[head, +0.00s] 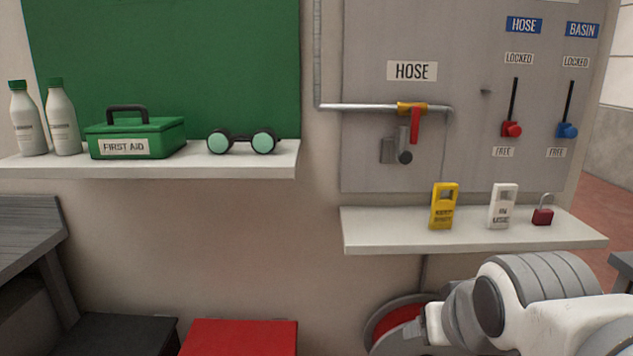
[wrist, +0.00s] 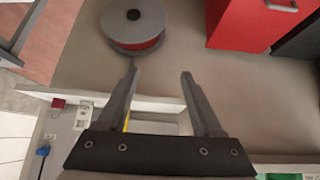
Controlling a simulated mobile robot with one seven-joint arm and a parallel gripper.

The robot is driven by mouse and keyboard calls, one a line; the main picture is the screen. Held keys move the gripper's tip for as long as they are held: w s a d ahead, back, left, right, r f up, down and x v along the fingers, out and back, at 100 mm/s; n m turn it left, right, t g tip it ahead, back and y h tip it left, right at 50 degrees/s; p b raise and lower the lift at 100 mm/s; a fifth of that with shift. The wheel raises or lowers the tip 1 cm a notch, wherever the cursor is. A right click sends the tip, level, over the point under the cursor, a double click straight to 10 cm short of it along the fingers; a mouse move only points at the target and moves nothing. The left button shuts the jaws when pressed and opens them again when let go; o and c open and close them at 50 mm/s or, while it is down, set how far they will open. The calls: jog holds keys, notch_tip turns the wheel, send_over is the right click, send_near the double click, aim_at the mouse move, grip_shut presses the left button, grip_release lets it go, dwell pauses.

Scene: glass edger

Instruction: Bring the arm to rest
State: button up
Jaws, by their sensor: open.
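My arm (head: 530,305) reaches in from the lower right of the head view, in front of the wall below the right shelf. My gripper fingers cannot be made out there. In the wrist view my gripper (wrist: 159,78) is open, with its two fingers apart and nothing between them. That view is turned over, with the floor side at the top. Beyond the fingers are bare wall and the right shelf (wrist: 165,104).
The right shelf (head: 470,237) holds a yellow tag (head: 443,207), a white tag (head: 502,207) and a red padlock (head: 542,214). A hose reel (head: 393,327) is below, partly behind my arm. A red cabinet (head: 240,338) stands left. A hose valve (head: 412,120) is above the shelf.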

jog(key=s+a+f+g+p, duration=0.1)
jog(key=s+a+g, duration=0.1)
jog(key=s, duration=0.4)
notch_tip(320, 180, up, 18)
jog(key=p, duration=1.8)
jog(key=shift+d+y, duration=0.2)
jog(key=shift+y, duration=0.1)
